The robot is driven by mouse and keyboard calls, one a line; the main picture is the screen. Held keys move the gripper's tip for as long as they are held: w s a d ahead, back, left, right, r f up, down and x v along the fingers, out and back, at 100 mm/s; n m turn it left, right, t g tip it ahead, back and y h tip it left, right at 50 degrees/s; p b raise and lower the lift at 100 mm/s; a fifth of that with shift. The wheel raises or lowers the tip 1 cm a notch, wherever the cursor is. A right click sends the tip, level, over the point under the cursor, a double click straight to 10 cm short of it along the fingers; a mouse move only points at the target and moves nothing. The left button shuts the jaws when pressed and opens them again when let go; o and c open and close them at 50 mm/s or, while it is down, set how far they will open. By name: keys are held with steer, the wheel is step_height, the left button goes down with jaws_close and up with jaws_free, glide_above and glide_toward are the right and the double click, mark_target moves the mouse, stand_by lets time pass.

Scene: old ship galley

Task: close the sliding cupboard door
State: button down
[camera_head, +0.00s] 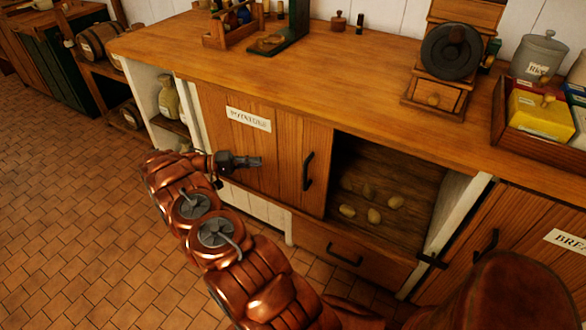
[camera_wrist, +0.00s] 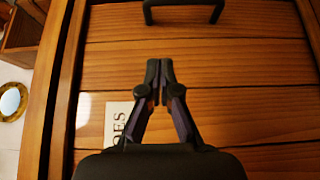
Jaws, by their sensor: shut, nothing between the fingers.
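The sliding cupboard door (camera_head: 262,150) is wooden, with a paper label and a dark vertical handle (camera_head: 308,171) near its right edge. It covers the left part of the cupboard, and the right part of the opening (camera_head: 385,190) stands open. My gripper (camera_head: 258,162) is shut and empty in front of the door, left of the handle and below the label. In the wrist view the gripper (camera_wrist: 160,66) points at the door planks (camera_wrist: 230,65). The handle (camera_wrist: 184,8) shows at the top edge there, apart from the fingertips. I cannot tell whether the fingertips touch the door.
Several potatoes (camera_head: 368,213) lie inside the open part. A drawer (camera_head: 345,256) is below, and another labelled door (camera_head: 540,235) is at the right. The countertop (camera_head: 330,75) holds a coffee grinder (camera_head: 445,65) and a crate (camera_head: 540,115). Tiled floor (camera_head: 80,210) is free at the left.

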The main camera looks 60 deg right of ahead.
steer(key=b+x, duration=0.1)
steer(key=b, duration=0.2)
steer(key=b+x, duration=0.1)
steer(key=b, duration=0.2)
steer(key=shift+s+d+f+b, duration=0.25)
steer(key=shift+b, duration=0.15)
steer(key=shift+s+d+b, duration=0.2)
steer(key=shift+b, duration=1.05)
steer(key=shift+s+d+b, duration=0.1)
steer(key=shift+s+b, duration=0.05)
steer(key=shift+b, duration=0.7)
steer(key=s+d+b, duration=0.2)
steer(key=s+b, duration=0.1)
steer(key=s, duration=0.6)
steer(key=shift+s+d+r, duration=0.15)
steer(key=shift+s+r, duration=0.05)
steer(key=shift+r, duration=0.1)
